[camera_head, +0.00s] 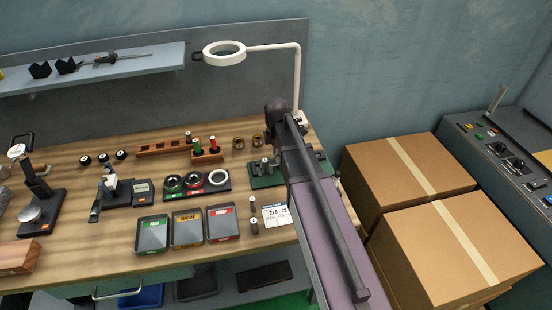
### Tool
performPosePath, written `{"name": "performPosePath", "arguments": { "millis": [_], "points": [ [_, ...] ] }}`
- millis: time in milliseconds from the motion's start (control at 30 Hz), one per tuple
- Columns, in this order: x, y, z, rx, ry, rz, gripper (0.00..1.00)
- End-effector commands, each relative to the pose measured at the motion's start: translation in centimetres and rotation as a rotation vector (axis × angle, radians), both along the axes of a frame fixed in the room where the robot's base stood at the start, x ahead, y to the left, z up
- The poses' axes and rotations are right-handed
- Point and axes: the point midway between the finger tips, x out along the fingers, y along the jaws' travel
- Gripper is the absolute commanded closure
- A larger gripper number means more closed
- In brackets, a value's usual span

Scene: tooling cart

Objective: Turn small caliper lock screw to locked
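A caliper-like tool (122,58) lies on the raised grey shelf at the upper left, with a long silver beam and dark parts near its left end. Its lock screw is too small to make out, so I cannot tell its setting. My arm crosses the right part of the bench, well to the right of the tool.
The shelf (150,71) also holds dark blocks (66,66). A white ring lamp (224,53) stands over the bench. Labelled trays (187,228), gauges and a green mat (262,182) crowd the wooden bench (75,254). Cardboard boxes (455,248) stand at right.

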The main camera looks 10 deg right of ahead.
Motion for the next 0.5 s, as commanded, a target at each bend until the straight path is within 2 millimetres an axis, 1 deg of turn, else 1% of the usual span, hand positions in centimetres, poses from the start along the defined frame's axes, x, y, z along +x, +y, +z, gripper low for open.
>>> {"name": "performPosePath", "arguments": {
  "millis": [100, 467, 500],
  "points": [
    [-0.01, 0.02, -0.46, 0.0, 0.0, 0.0, 0.61],
    [0.0, 0.06, -0.48, 0.0, 0.0, 0.001, 0.61],
    [0.0, 0.06, -0.48, 0.0, 0.0, 0.001, 0.64]
  ]
}}
